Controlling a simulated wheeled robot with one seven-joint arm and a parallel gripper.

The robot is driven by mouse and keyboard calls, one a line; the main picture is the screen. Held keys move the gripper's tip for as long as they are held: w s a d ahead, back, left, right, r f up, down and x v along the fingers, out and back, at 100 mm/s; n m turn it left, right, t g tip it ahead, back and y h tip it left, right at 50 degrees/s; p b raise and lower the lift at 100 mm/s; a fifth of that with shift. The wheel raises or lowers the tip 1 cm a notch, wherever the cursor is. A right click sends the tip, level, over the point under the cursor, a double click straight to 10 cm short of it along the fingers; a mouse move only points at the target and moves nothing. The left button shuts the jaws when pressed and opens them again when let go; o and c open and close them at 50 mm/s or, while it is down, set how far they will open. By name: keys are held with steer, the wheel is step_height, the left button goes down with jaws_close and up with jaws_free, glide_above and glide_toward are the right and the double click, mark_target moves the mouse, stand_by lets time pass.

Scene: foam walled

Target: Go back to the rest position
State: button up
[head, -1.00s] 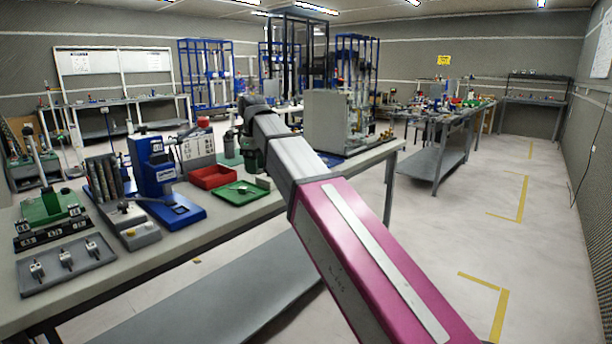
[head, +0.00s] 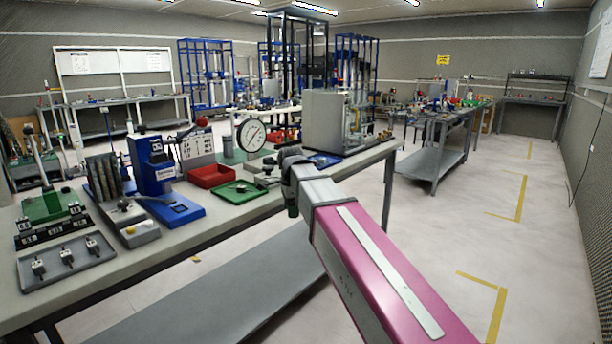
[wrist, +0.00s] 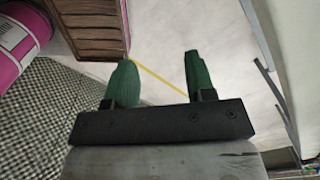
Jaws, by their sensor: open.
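My gripper (wrist: 158,82) shows in the wrist view with two green fingers spread apart and nothing between them. Pale floor with a yellow line lies beyond the fingers. In the head view my pink and grey arm reaches up from the bottom right to the front edge of the workbench (head: 90,290). No object is held.
On the bench stand a dial gauge (head: 251,135), a red bin (head: 211,176), a green tray (head: 238,192), a blue press (head: 152,165) and a grey tray (head: 68,264). A grey box (head: 325,121) stands at the bench's far end. Floor (head: 460,225) to the right is clear.

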steer(key=s+d+f+n, duration=0.4)
steer(key=d+f, duration=0.3)
steer(key=f, duration=0.2)
steer(key=s+d+f+n, duration=0.4)
steer(key=d+f+n, duration=0.2)
steer(key=d+f, duration=0.2)
steer(key=s+d+f+n, duration=0.4)
steer(key=d+f, duration=0.4)
steer(key=f, duration=0.3)
steer(key=shift+s+d+n, duration=0.2)
steer(key=shift+n, duration=0.2)
